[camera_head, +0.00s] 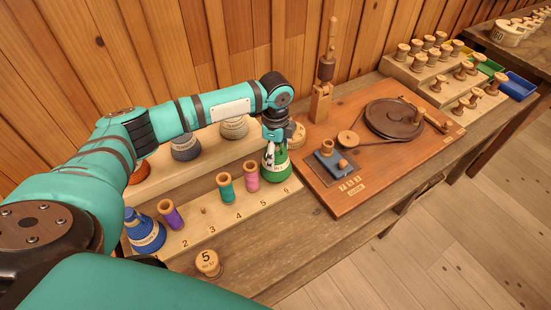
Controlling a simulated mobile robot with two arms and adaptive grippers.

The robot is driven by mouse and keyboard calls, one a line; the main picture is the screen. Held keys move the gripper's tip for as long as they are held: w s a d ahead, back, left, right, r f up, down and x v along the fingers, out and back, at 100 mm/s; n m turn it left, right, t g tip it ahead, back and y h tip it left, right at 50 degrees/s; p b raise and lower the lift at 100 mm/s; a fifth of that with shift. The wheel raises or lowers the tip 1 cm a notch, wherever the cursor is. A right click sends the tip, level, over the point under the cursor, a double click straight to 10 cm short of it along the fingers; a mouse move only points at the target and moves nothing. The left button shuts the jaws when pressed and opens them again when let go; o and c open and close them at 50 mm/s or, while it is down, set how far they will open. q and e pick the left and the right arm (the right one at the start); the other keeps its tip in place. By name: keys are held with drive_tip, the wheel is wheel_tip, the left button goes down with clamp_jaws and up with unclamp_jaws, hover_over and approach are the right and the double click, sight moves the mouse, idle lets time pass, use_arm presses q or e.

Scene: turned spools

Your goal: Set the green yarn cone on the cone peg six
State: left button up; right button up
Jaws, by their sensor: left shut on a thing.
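The green yarn cone (276,172) is at the right end of the front peg board (221,224), right behind the printed number 6. Its base looks level with the board, and the cone looks upright. Cone peg six itself is hidden, so I cannot tell whether the cone is fully down on it. My left gripper (273,146) points down from above and is shut on the top of the cone. My right gripper does not show.
The front board also bears a blue cone (145,234), a purple spool (171,215), a teal spool (226,188) and a pink spool (252,177); the peg at 3 is bare. A wooden winder board (350,198) lies close right.

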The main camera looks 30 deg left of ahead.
sight(276, 159)
use_arm(q)
drive_tip(key=shift+f, duration=0.95)
drive_tip(key=shift+r, duration=0.1)
drive_tip(key=shift+p, duration=0.3)
idle(0.7)
drive_tip(key=shift+p, duration=0.55)
drive_tip(key=shift+f+b, duration=0.3)
drive_tip(key=shift+f, duration=0.35)
